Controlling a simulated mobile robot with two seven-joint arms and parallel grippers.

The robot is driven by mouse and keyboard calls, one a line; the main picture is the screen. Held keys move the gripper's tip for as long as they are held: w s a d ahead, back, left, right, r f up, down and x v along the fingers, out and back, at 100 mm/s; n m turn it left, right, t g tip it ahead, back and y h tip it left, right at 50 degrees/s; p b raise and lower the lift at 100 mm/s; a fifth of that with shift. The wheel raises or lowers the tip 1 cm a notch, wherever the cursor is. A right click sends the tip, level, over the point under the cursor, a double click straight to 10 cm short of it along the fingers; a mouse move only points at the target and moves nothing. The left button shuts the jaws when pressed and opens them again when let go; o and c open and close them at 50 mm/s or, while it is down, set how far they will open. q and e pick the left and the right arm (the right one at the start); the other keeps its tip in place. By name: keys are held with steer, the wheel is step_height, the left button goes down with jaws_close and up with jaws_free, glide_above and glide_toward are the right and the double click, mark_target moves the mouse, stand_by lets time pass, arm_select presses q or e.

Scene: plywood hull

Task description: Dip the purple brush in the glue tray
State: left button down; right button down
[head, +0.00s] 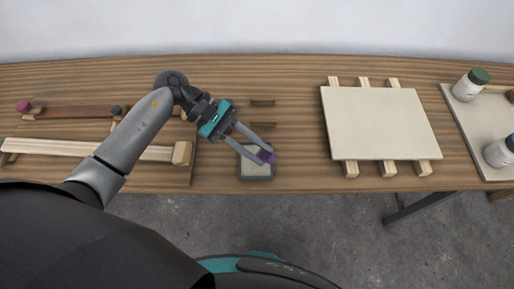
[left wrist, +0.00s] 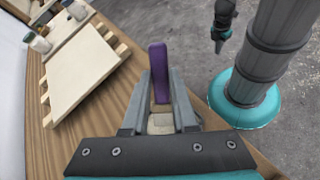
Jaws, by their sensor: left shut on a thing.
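My left gripper (head: 258,147) is over the glue tray (head: 257,178) at the table's front edge. It is shut on the purple brush (head: 267,156). In the left wrist view the purple brush (left wrist: 159,70) stands up between the two fingers of the left gripper (left wrist: 160,92). The glue tray is a small grey-rimmed tray with a pale inside, partly hidden by the fingers and brush. The brush's bristle end is hidden, and I cannot tell whether it touches the glue. My right gripper is not clearly in the head view; a dark gripper (left wrist: 222,42) shows at the top of the left wrist view.
A pale panel (head: 380,123) rests on wooden slats right of the tray. A second tray (head: 478,130) with white jars (head: 470,85) stands at the far right. Long wooden pieces (head: 90,149) lie at the left.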

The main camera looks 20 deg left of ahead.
arm_select(q)
steer(key=shift+d+r+p, duration=0.1)
steer(key=shift+r+p, duration=1.05)
steer(key=shift+r, duration=1.65)
